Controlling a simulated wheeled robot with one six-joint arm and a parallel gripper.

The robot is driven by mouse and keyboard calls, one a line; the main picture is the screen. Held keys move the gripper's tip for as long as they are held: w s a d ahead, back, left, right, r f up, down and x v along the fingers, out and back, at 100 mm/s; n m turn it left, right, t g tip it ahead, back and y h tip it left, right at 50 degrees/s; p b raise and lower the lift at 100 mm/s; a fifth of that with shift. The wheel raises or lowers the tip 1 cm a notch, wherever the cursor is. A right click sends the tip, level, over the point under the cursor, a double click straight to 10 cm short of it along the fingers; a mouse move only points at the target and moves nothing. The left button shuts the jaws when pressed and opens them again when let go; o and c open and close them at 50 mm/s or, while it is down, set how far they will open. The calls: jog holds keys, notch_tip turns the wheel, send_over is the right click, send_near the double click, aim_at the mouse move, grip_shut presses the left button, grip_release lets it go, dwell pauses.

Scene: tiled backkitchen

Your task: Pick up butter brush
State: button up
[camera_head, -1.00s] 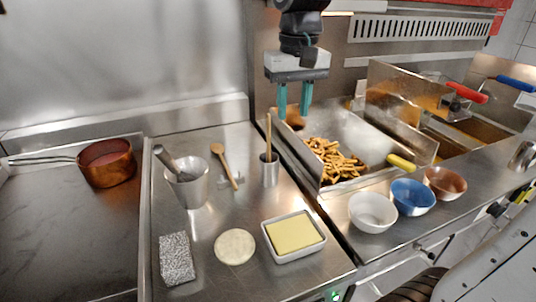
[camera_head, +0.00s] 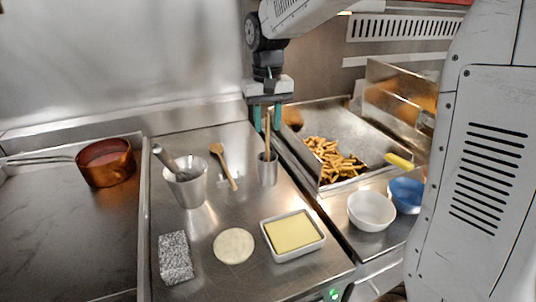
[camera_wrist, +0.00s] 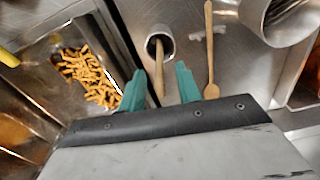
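The butter brush (camera_head: 267,137) stands in a small metal cup (camera_head: 268,171), with its wooden handle upward; its bristles are hidden inside the cup. My gripper (camera_head: 267,125) is over the cup, pointing down, with its two green fingers apart. In the wrist view, the brush handle (camera_wrist: 159,72) rises from the cup (camera_wrist: 168,32) and lies between my open fingers (camera_wrist: 160,74). Gaps show on both sides of the handle.
A wooden spoon (camera_head: 224,167) lies left of the cup, beside a larger metal mortar (camera_head: 188,189) with a pestle. A butter dish (camera_head: 317,240) and a round of dough (camera_head: 234,246) are in front. A metal fryer tray with fries (camera_head: 333,158) stands close on the right.

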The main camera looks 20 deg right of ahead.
jog(key=shift+f, duration=0.15)
grip_shut()
